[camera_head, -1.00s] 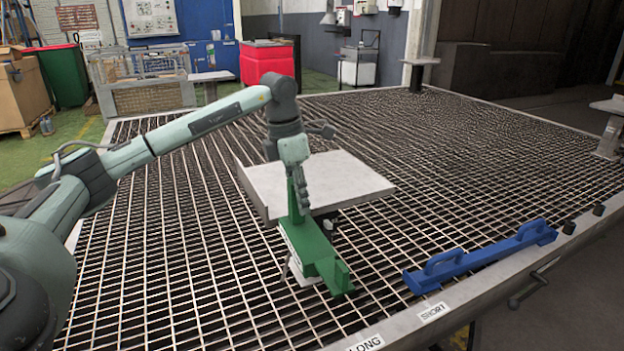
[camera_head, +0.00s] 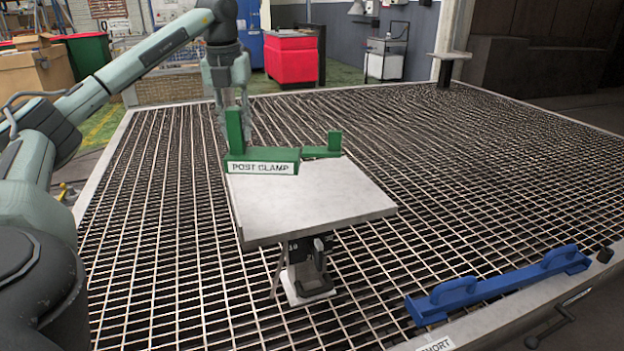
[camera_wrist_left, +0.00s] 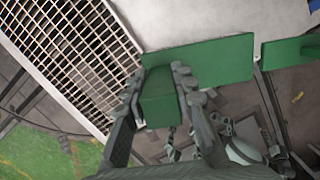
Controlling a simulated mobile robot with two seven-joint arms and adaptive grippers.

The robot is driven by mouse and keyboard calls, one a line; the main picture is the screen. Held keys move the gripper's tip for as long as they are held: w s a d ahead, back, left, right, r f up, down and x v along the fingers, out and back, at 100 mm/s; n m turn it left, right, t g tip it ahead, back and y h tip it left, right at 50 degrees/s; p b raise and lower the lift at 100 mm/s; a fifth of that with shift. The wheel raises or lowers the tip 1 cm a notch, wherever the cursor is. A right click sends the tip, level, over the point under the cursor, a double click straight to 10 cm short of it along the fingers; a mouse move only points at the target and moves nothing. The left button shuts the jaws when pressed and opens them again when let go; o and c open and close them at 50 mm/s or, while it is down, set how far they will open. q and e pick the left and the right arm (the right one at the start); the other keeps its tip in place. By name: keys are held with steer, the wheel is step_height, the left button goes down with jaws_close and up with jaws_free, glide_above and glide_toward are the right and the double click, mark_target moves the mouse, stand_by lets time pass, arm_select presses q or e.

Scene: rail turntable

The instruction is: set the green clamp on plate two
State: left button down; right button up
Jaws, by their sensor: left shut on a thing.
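The green clamp (camera_head: 262,160), with a "POST CLAMP" label, is at the far left edge of a light grey plate (camera_head: 315,205). Its long body runs along that edge, level, with upright ends. I cannot tell whether it rests on the plate or hangs just above it. My left gripper (camera_head: 231,108) is shut on the clamp's taller left upright. In the left wrist view the fingers (camera_wrist_left: 156,82) close on both sides of the clamp's green upright (camera_wrist_left: 158,105), and the plate (camera_wrist_left: 200,20) lies beyond. No plate number is readable. My right gripper is not in view.
The plate stands on a short pedestal (camera_head: 306,284) on the grated table (camera_head: 470,180). A blue handled bar (camera_head: 497,287) lies near the front right edge. Another small plate on a post (camera_head: 449,56) stands at the back right. Most of the grating is open.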

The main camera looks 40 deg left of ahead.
mark_target(288, 148)
arm_select(q)
steer(key=w+d+f, duration=0.4)
steer(key=w, duration=0.1)
steer(key=w+d+f, duration=0.2)
steer(key=w, duration=0.1)
steer(key=shift+w+d+p, duration=0.15)
steer(key=shift+d+p, duration=0.05)
steer(key=shift+p, duration=0.2)
steer(key=shift+w+d+f, duration=0.1)
steer(key=shift+w+f, duration=0.05)
steer(key=shift+f, duration=0.05)
step_height(288, 148, down, 3)
steer(key=shift+f, duration=0.55)
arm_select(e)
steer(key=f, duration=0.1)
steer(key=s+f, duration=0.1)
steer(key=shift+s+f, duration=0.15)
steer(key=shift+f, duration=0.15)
arm_select(q)
steer(key=c, duration=1.3)
jaws_free()
steer(key=shift+f, duration=0.1)
steer(key=shift+o, duration=0.2)
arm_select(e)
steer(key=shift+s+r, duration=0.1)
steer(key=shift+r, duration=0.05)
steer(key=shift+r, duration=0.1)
